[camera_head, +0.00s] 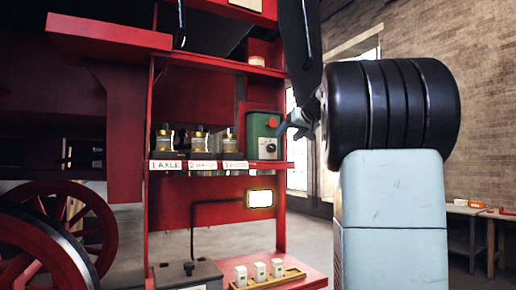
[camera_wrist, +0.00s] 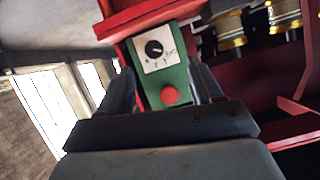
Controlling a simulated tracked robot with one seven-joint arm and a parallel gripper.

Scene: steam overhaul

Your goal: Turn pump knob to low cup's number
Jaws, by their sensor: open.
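The pump is a green box (camera_head: 263,136) at the right end of a red shelf, with a red button on top and a black knob (camera_head: 270,147) on a white dial plate. In the wrist view the box is seen upside down, with the knob (camera_wrist: 154,48) on its white plate and the red button (camera_wrist: 169,95). Three brass-and-glass cups stand left of it: cup 1 (camera_head: 165,138), cup 2 (camera_head: 199,139) and cup 3 (camera_head: 230,140). Their fill levels are too small to tell. My gripper (camera_head: 285,130) is open beside the pump, its fingers (camera_wrist: 165,82) either side of the box in the wrist view.
Number labels (camera_head: 200,165) line the shelf edge below the cups; the first reads 1 AXLE. A lit lamp (camera_head: 259,198) hangs below. The lower shelf holds a grey box (camera_head: 188,274) and a wooden tray (camera_head: 268,281) with three white blocks. Red wheels stand at left.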

